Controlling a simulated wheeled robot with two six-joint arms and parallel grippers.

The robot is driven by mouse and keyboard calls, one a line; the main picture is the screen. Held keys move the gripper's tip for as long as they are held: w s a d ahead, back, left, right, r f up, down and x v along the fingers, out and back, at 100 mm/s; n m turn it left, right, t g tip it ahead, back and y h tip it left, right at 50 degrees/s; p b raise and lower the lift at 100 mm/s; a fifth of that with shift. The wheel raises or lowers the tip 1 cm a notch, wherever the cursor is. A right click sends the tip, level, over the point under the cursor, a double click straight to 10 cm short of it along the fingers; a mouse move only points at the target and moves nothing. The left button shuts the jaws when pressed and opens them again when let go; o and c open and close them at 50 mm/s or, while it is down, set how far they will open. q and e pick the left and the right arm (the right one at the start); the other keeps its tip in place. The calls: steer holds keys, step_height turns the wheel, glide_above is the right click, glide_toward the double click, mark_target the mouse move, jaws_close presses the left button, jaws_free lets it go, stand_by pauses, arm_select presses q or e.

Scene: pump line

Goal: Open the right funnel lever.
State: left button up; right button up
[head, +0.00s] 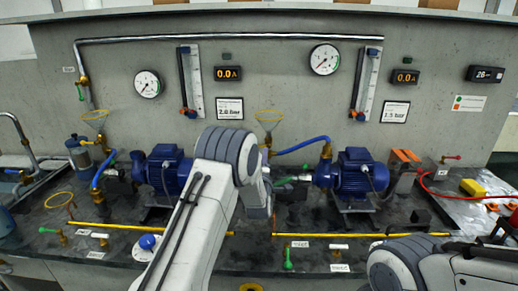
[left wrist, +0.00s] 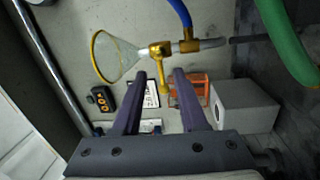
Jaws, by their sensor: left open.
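The right funnel (head: 269,117) has a yellow rim and stands near the middle of the bench in the head view, just beyond my left arm. In the left wrist view the clear funnel (left wrist: 115,57) sits on a brass valve body with a yellow lever (left wrist: 164,79). My left gripper (left wrist: 160,75) is open, with its two dark fingers on either side of the lever's end in the picture. I cannot tell whether a finger touches it. My right gripper is out of view.
Blue pumps (head: 163,171) and (head: 358,172) stand either side of my left arm. A blue hose (head: 303,145) runs right from the funnel valve. A yellow pipe (head: 345,235) crosses the bench front, near a green lever (head: 288,258). A grey box (left wrist: 245,106) is beside the left gripper.

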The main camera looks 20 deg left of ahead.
arm_select(q)
steer(key=w+a+r+n+y+p, duration=0.1)
steer(key=w+a, duration=0.4)
steer(key=w, duration=0.4)
steer(key=shift+w+a+r+n+t, duration=0.25)
steer(key=shift+w+a+n+t, duration=0.05)
steer(key=shift+w+a, duration=0.1)
jaws_close()
steer(key=shift+d, duration=0.1)
stand_by(1.2)
